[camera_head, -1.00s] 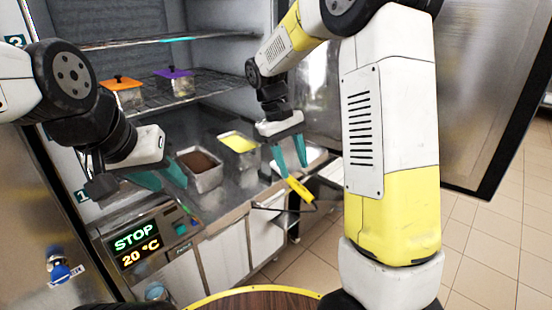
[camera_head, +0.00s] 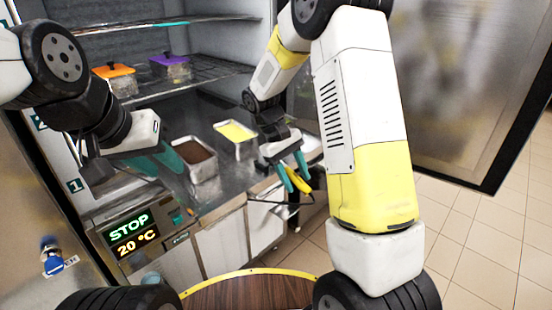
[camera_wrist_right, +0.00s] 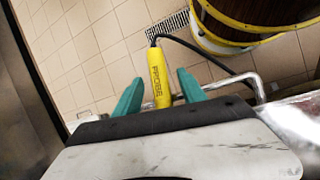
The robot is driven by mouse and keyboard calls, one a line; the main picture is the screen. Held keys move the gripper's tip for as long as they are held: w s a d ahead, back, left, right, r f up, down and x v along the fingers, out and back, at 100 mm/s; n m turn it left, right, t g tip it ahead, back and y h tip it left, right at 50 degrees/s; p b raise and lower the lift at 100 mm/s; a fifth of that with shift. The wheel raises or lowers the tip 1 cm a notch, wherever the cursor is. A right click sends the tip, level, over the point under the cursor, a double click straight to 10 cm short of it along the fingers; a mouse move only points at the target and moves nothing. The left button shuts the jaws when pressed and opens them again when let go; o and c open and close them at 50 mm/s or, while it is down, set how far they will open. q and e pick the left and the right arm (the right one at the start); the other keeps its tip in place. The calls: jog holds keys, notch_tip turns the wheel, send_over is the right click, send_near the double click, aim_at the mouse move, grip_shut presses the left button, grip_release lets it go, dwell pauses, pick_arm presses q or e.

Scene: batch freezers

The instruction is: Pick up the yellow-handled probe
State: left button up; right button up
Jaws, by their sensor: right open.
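The yellow-handled probe (camera_wrist_right: 158,75) stands between the two teal fingers of my right gripper (camera_wrist_right: 157,88) in the right wrist view, with a gap to each finger. A black cable runs from its far end. In the head view the probe (camera_head: 293,196) shows at the counter's front, partly hidden by my right gripper (camera_head: 297,180), which is open around it. My left gripper (camera_head: 165,162) is to the left, above the counter by the display; its teal fingers appear apart, with nothing seen between them.
On the counter are a metal pan of brown content (camera_head: 203,170) and one of yellow content (camera_head: 252,146). A control panel reading STOP 20 °C (camera_head: 133,235) is at the front left. Orange-lidded (camera_head: 113,80) and purple-lidded (camera_head: 170,67) containers stand on a wire shelf. A metal bar runs near the probe.

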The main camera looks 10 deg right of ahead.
jog(key=shift+c, duration=0.5)
grip_shut()
jog(key=shift+r, duration=0.1)
